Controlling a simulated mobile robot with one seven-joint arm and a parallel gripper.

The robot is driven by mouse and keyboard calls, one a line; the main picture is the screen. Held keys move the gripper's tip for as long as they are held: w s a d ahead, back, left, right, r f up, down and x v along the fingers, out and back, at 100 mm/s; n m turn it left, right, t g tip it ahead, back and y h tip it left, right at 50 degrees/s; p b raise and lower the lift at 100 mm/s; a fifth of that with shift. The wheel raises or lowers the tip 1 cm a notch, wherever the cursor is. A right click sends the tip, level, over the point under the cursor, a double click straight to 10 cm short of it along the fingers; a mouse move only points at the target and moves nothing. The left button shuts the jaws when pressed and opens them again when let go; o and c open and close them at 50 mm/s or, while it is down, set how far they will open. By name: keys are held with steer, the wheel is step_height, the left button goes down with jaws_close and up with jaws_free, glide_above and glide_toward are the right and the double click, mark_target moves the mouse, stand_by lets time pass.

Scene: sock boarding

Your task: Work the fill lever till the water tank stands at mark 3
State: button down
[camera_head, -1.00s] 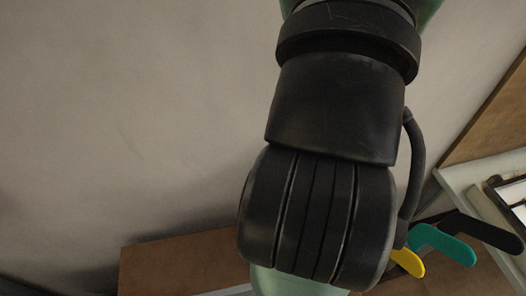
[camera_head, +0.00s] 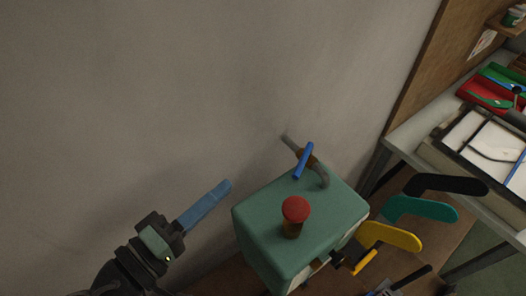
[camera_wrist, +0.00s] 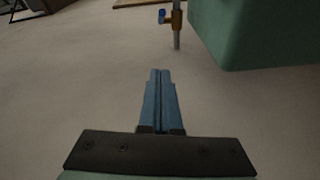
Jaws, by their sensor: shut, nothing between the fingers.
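The water tank (camera_head: 262,232) is a green box with a red-capped knob (camera_head: 295,209) on top. A blue lever (camera_head: 303,160) sits on a brass valve in the pipe behind the tank's top, by the wall. In the wrist view the blue lever (camera_wrist: 162,16) and the green tank (camera_wrist: 262,40) show at the top edge. My gripper (camera_head: 228,184) has blue fingers, shut and empty, left of the tank and apart from it and the lever. Its closed tips (camera_wrist: 160,73) point toward the valve in the wrist view. No level mark is readable; the tank's front is mostly hidden.
Yellow (camera_head: 392,238), teal (camera_head: 422,208) and black (camera_head: 446,185) foot-shaped boards stick out right of the tank. A yellow-handled fitting (camera_head: 364,262) is at its front. A grey-framed table (camera_head: 408,136) stands at right. The wall is bare; space left of the tank is free.

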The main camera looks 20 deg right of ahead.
mark_target(303, 164)
steer(key=p+x, duration=0.1)
steer(key=x, duration=0.3)
steer(key=p+x, duration=0.2)
steer(key=x, duration=0.3)
steer(key=shift+s+d+r, duration=0.25)
steer(key=shift+s+d, duration=0.05)
steer(key=shift+d, duration=0.05)
steer(key=shift+s+d+f+p, duration=0.2)
steer(key=shift+s+d+p, duration=0.2)
steer(key=shift+d+p, duration=0.15)
steer(key=shift+s+d+f+p, duration=0.15)
steer(key=shift+s+d+p, duration=0.25)
steer(key=shift+d, duration=0.25)
steer(key=shift+s+d+f, duration=0.2)
steer(key=shift+s+d, duration=0.15)
steer(key=shift+s+d+f+b, duration=0.25)
steer(key=shift+s+d+b, duration=0.1)
steer(key=shift+s+d, duration=0.25)
steer(key=shift+s+r, duration=0.1)
steer(key=shift+r, duration=0.05)
